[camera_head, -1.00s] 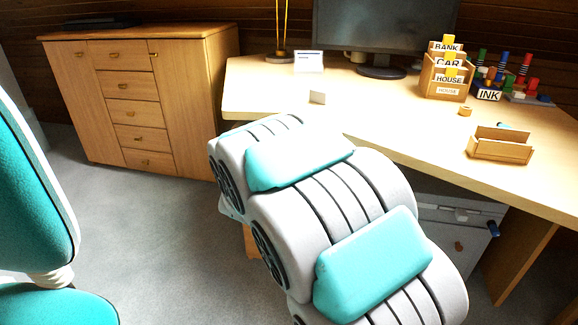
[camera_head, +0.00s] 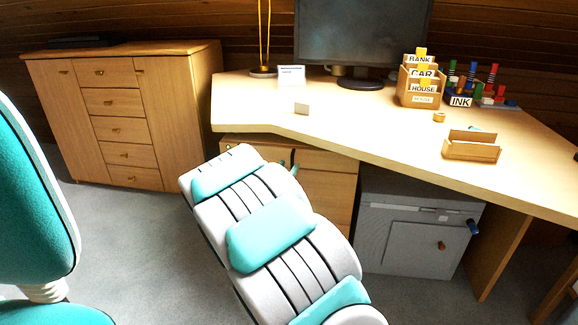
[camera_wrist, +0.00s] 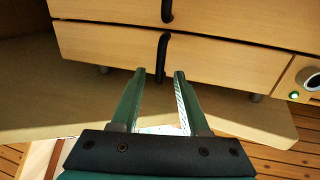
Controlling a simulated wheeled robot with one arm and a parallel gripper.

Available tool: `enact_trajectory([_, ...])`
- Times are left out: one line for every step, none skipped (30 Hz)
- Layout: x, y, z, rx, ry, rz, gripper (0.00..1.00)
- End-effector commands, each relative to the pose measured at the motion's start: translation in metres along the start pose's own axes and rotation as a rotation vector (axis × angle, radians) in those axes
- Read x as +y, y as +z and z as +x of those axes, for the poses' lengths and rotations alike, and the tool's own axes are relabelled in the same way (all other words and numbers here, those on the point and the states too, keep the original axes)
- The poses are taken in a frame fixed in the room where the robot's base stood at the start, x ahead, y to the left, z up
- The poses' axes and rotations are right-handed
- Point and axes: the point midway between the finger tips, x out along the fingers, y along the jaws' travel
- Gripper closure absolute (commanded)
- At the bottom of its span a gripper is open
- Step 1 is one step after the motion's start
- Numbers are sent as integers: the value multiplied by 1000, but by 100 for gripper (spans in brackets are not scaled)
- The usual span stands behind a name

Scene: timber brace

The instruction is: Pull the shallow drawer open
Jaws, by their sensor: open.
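The desk's wooden drawer unit (camera_head: 326,188) stands under the tabletop, partly hidden by my arm. My gripper (camera_head: 290,167) is near its upper part in the head view. In the wrist view, a drawer front (camera_wrist: 100,47) with a dark bar handle (camera_wrist: 162,58) lies ahead, and another dark handle (camera_wrist: 167,10) shows on the neighbouring front. My gripper (camera_wrist: 159,72) is open, its green fingers on either side of the first handle in the picture. Whether the handle is between the fingers in depth, I cannot tell. The drawer fronts look flush.
The desk top (camera_head: 260,112) overhangs the drawer unit. A grey cabinet (camera_head: 410,240) stands to the right beneath it. A teal chair (camera_head: 35,220) is at the left. A wooden cabinet (camera_head: 120,120) stands at the back left. Grey carpet between them is clear.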

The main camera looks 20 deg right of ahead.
Motion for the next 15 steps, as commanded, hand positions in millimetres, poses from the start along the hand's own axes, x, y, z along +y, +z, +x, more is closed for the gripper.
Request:
enact_trajectory([0,0,6,1,2,0,55])
enact_trajectory([0,0,8,0,1,0,55])
enact_trajectory([0,0,11,0,1,0,55])
enact_trajectory([0,1,13,-1,1,-1,55])
enact_trajectory([0,1,14,-2,1,-1,55])
enact_trajectory([0,1,15,-2,0,-1,55])
enact_trajectory([0,2,16,-3,0,-2,55])
enact_trajectory([0,2,16,-3,-1,-2,55])
enact_trajectory([0,2,17,-3,-1,-2,55])
enact_trajectory([0,2,17,-3,-1,-2,55])
enact_trajectory([0,2,17,-4,-1,-2,55])
enact_trajectory([0,2,17,-3,-1,-1,55])
enact_trajectory([0,2,17,-3,-1,-1,55])
enact_trajectory([0,2,17,-3,-1,-1,55])
enact_trajectory([0,2,17,-3,-1,-1,55])
